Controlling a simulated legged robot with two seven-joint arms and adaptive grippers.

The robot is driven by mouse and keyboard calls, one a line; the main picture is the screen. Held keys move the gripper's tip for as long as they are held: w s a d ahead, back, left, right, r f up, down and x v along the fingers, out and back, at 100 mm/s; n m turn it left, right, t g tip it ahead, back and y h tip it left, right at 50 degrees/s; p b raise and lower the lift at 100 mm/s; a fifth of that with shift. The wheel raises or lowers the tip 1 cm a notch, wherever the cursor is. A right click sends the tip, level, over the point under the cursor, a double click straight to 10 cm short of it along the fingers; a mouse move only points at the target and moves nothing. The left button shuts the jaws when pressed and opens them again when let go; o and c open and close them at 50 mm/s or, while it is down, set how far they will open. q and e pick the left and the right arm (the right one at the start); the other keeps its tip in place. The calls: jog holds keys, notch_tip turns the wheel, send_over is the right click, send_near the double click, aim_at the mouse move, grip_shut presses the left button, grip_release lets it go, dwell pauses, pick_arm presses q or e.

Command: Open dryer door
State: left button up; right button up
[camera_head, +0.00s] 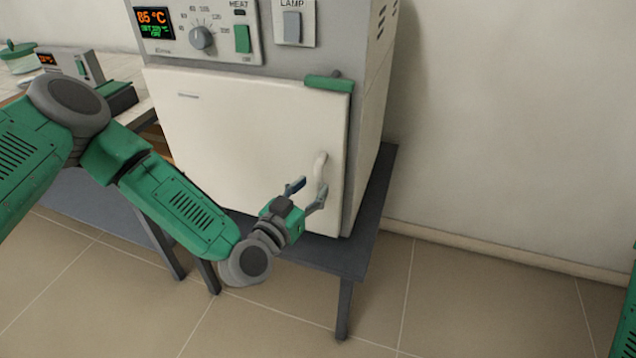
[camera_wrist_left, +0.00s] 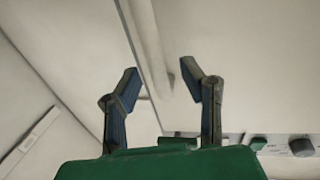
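The dryer is a grey cabinet (camera_head: 363,110) with a cream door (camera_head: 235,130) that looks closed. A pale upright handle (camera_head: 320,172) sits at the door's lower right. My left gripper (camera_head: 308,190) is at the handle, with its two fingers apart. In the left wrist view the left gripper (camera_wrist_left: 162,82) also has its fingers spread, with the door's edge behind them. The handle shows as a pale bar close to the right finger. I cannot tell whether a finger touches it. My right gripper is out of view.
The dryer stands on a dark table (camera_head: 350,250). Its control panel (camera_head: 195,30) shows 85 °C. A green bar (camera_head: 329,84) sits at the door's top right. Another table with a small device (camera_head: 75,65) is at the left. The floor at the right is clear.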

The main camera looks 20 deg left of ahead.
pick_arm(q)
jog(key=shift+x, duration=1)
jog(key=shift+w, duration=0.25)
jog(key=shift+d, duration=0.4)
grip_shut()
jog(key=shift+a, duration=0.2)
